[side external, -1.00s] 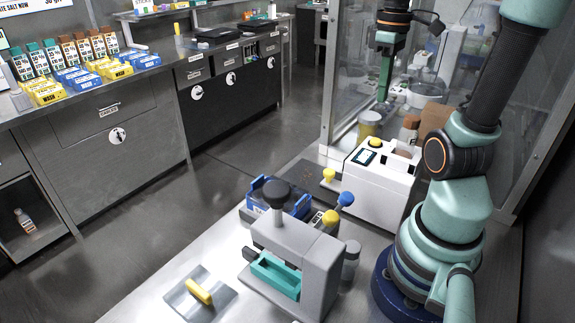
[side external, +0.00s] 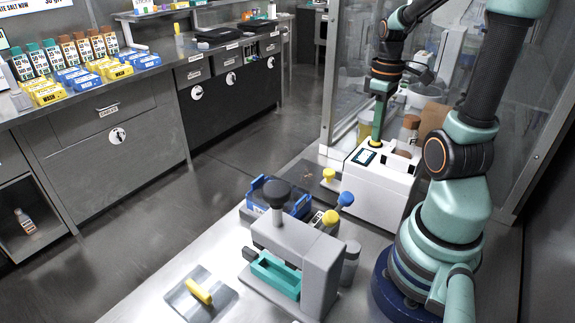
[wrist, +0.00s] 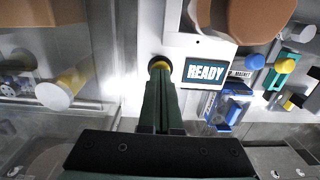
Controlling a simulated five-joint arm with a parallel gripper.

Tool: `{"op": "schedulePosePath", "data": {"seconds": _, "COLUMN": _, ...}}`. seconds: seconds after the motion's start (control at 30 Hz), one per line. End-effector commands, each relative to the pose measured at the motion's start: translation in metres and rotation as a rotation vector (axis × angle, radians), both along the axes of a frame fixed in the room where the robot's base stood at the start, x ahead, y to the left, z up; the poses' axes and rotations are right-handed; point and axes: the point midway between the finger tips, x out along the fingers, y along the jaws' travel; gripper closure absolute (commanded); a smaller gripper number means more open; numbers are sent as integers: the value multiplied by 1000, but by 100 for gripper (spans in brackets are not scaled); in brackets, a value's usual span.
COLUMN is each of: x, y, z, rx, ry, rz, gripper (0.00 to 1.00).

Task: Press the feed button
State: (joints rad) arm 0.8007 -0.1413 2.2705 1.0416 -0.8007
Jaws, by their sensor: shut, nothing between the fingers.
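The feed button appears to be the yellow button on a dark round base on top of the white machine (side external: 386,184). In the wrist view the yellow button (wrist: 159,64) shows just beyond my fingertips. My gripper (side external: 376,140) is shut and empty, pointing straight down over the button, which it mostly hides in the side view. My green fingers also show in the wrist view (wrist: 160,80). The fingertips are touching the button or very close to it; I cannot tell which. The machine's small screen (wrist: 205,71) reads "READY".
A grey press with a teal tray (side external: 275,275) stands in front. Yellow and blue knobs (side external: 345,199) stand near the machine. A brown-capped bottle (side external: 410,124) and a clear enclosure wall stand close behind my gripper. A yellow-handled plate (side external: 199,292) lies at the front left.

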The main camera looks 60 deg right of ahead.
Motion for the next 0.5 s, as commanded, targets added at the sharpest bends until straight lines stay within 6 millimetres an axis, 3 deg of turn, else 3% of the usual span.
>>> {"op": "schedulePosePath", "data": {"seconds": 0.27, "x": -1, "y": 1, "z": -22, "rx": 4, "ry": 4, "rz": 0, "gripper": 100}}
{"op": "schedulePosePath", "data": {"seconds": 0.5, "x": -1, "y": 1, "z": -23, "rx": 5, "ry": 5, "rz": 0, "gripper": 100}}
